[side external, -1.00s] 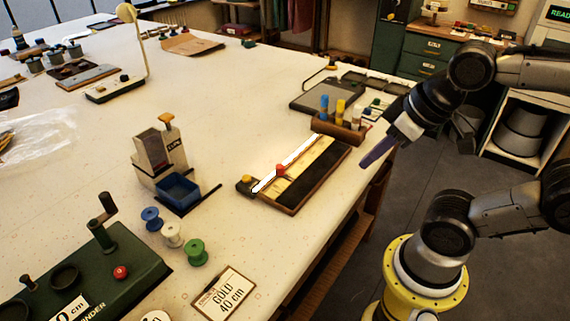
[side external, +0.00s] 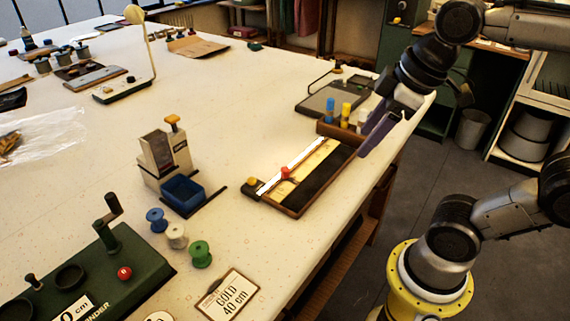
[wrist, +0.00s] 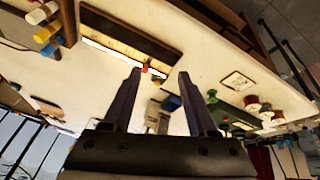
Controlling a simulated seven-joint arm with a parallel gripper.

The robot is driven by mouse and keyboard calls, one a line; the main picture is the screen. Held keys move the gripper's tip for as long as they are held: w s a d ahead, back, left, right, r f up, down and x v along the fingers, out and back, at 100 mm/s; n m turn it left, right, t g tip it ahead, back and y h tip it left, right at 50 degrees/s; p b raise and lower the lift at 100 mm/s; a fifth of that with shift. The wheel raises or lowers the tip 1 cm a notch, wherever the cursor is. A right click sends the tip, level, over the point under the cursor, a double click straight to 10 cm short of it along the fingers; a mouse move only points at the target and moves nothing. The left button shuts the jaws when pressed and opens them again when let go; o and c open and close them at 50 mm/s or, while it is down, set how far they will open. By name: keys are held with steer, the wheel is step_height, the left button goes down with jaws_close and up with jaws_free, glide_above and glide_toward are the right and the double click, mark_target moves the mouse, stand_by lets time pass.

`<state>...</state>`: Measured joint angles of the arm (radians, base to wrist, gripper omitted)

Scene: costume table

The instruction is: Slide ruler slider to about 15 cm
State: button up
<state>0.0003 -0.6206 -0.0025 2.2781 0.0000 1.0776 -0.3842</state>
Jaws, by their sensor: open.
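The ruler board (side external: 322,187) lies on the table, wooden with a dark strip and a bright white ruler edge (side external: 300,164). Its red slider (side external: 285,172) sits on the ruler towards the end with the yellow knob (side external: 249,182). My gripper (side external: 364,153) is open and empty, above and to the right of the board's far end, apart from the slider. In the wrist view, the red slider (wrist: 146,67) shows beyond and between my two fingers (wrist: 158,76), near the left fingertip. Scale marks are too small to read.
A wooden holder (side external: 340,132) with coloured sticks stands at the board's far end, close to my gripper. A box with a blue tray (side external: 183,194), several spools (side external: 176,236) and a green winder (side external: 105,280) stand left. A "GOLD 40 cm" card (side external: 229,296) lies in front.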

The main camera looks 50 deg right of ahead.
steer(key=w+r+n+g, duration=0.2)
steer(key=w+r+n, duration=0.15)
steer(key=w, duration=0.55)
steer(key=n+g, duration=0.1)
steer(key=g, duration=0.1)
glide_above(285, 169)
step_height(285, 169, down, 5)
steer(key=shift+g, duration=0.3)
step_height(285, 169, down, 14)
steer(key=shift+f, duration=0.1)
jaws_close()
stand_by(0.6)
